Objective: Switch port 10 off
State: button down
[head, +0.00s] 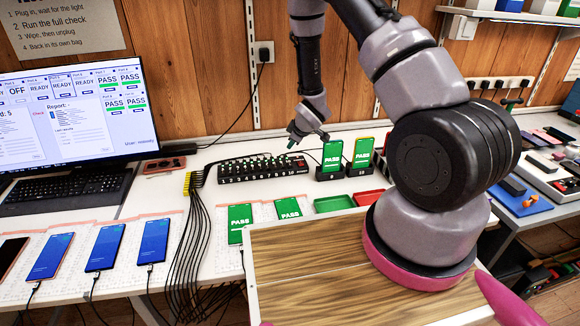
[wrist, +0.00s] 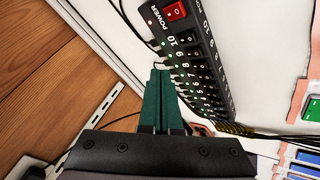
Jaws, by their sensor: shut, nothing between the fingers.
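The black switch hub (head: 262,168) lies on the white table with a numbered row of ports and a red power switch. In the wrist view the hub (wrist: 213,62) runs diagonally, with the red power switch (wrist: 175,12) at its upper end. The rocker switch of port 10 (wrist: 190,38) sits just below the power switch, beside the "10" label; its on or off position is too small to tell. My gripper (head: 322,139) is above the hub's right end. Its green fingers (wrist: 160,72) are together and empty, beside the numbered ports; I cannot tell whether they touch the hub.
Two phones showing PASS stand in docks (head: 333,172) right of the hub. A green tray (head: 334,203) and a red tray (head: 368,197) lie in front. Cables (head: 190,240) spill off the hub's left end. The monitor (head: 75,110) stands at left.

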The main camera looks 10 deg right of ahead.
aim_at(292, 166)
jog(key=shift+s+f, duration=0.2)
jog(key=shift+f, duration=1.1)
jog(key=shift+s+f, duration=0.15)
jog(key=shift+f, duration=1.15)
jog(key=shift+f, duration=0.35)
jog(key=shift+s+f, duration=0.1)
jog(key=shift+f, duration=0.25)
dwell(0.4)
jog(key=shift+r, duration=0.1)
jog(key=shift+r, duration=0.65)
jog(key=shift+w+r, duration=0.2)
jog(key=shift+r, duration=1.05)
jog(key=shift+w+r, duration=0.2)
jog(key=shift+r, duration=1.05)
